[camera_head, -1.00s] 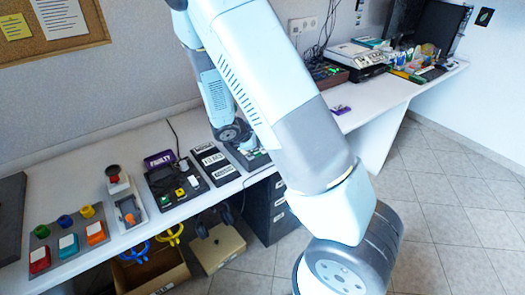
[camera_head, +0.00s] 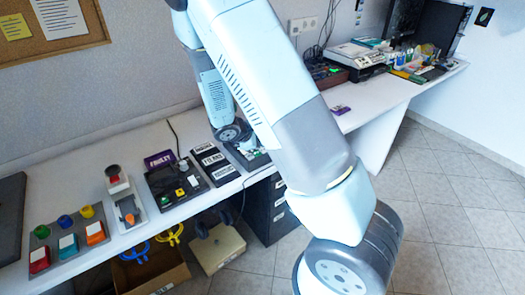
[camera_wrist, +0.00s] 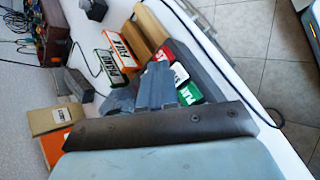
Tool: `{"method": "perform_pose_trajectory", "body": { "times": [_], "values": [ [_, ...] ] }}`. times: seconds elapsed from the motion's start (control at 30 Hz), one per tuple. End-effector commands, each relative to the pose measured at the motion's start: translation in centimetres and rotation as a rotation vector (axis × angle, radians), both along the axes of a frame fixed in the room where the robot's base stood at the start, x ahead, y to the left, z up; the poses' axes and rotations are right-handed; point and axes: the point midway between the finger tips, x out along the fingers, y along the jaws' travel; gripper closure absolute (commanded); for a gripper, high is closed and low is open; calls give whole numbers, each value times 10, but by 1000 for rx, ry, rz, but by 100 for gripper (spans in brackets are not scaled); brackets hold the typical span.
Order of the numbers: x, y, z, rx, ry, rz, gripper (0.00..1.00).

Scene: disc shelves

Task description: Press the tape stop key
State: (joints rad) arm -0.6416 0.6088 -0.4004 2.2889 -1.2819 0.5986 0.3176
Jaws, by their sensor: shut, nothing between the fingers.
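A row of tape keys shows in the wrist view: a red key (camera_wrist: 164,51), a white key with dark lettering (camera_wrist: 180,73) and a green key (camera_wrist: 190,93) that appears to read PLAY. The white key's lettering is too blurred to read surely, so I cannot be certain which is the stop key. My gripper (camera_wrist: 155,72) is shut and empty, its grey fingers just left of the white and green keys. I cannot tell whether it touches them. In the head view, my arm hides most of the gripper and keys.
Lettered green and orange boxes (camera_wrist: 113,55) and wooden blocks (camera_wrist: 148,30) stand beyond the keys. A tan box (camera_wrist: 52,118) lies to the left. In the head view, black labelled boxes (camera_head: 212,162) and a button panel (camera_head: 68,240) lie along the table.

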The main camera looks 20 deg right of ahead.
Motion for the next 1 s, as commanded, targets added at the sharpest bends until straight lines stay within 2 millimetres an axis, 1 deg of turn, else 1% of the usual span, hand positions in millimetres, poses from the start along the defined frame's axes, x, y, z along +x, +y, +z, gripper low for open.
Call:
{"method": "perform_pose_trajectory", "body": {
  "times": [0.37, 0.63, 1.0],
  "values": [
    [0, 0, -1, 0, 0, 0, 100],
    [1, 0, -7, -1, 1, 1, 100],
    [1, 0, -7, 0, 1, 1, 100]
  ]
}}
